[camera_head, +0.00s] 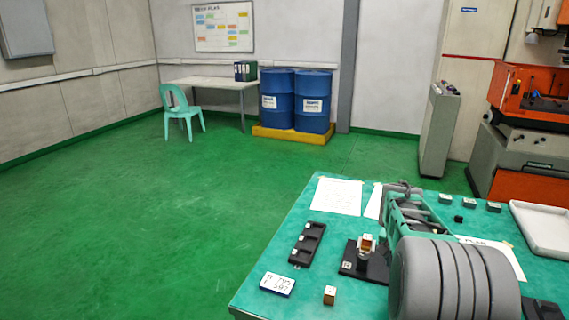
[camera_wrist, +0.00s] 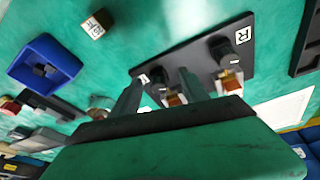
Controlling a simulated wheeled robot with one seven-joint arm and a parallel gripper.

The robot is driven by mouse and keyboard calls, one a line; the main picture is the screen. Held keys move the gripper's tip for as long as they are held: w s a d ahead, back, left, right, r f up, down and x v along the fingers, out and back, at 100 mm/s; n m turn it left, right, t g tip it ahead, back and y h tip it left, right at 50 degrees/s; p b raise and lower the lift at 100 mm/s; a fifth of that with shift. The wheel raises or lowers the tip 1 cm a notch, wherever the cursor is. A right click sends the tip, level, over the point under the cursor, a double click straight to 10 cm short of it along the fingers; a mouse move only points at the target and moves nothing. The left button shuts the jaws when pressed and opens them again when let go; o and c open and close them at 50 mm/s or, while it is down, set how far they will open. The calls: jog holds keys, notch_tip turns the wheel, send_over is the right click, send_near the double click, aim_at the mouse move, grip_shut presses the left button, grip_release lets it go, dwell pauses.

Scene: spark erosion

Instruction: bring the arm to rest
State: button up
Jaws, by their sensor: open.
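My gripper (camera_wrist: 158,84) shows in the wrist view with its two dark green fingers apart. No object can be seen held between them. Beyond the fingers is a black plate (camera_wrist: 196,50) with white R tags and dark posts, and small orange-and-white pieces show close to the fingers. I cannot tell whether the fingers touch anything. In the head view my arm reaches over the teal table (camera_head: 262,296), and the fingertips cannot be made out. There the black base (camera_head: 352,268) with a post and a small copper-and-white block (camera_head: 366,243) stands left of my arm.
A white tray (camera_head: 543,228) is at the right. A blue tray (camera_wrist: 46,62) shows in the wrist view. The green floor (camera_head: 180,220) left of the table is clear.

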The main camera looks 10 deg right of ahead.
jog(key=shift+n+g+y, duration=0.5)
jog(key=shift+n+g, duration=0.1)
jog(key=shift+n, duration=0.2)
jog(key=s+a+f, duration=0.2)
jog(key=f, duration=0.1)
jog(key=s+a+f, duration=0.1)
jog(key=s+f, duration=0.1)
jog(key=shift+a, duration=0.35)
jog(key=shift+n+y, duration=0.5)
jog(key=shift+n, duration=0.2)
jog(key=s+a, duration=0.1)
jog(key=s+a+f, duration=0.1)
jog(key=s+a, duration=0.1)
jog(key=a, duration=0.1)
jog(key=shift+s+f, duration=0.3)
jog(key=shift+s, duration=0.05)
jog(key=s+a+r+n+y+p, duration=0.1)
jog(key=s+a+r+n, duration=0.3)
jog(key=a, duration=0.5)
jog(key=s+a+r+n+p, duration=0.1)
jog(key=s+a, duration=0.4)
jog(key=a, duration=0.4)
jog(key=w+a+r+n+t+p, duration=0.1)
jog(key=a+r+n+t, duration=0.1)
jog(key=a+r, duration=0.2)
jog(key=shift+w+a+r+t, duration=0.25)
jog(key=shift+a+r+t, duration=0.15)
jog(key=shift+r, duration=0.55)
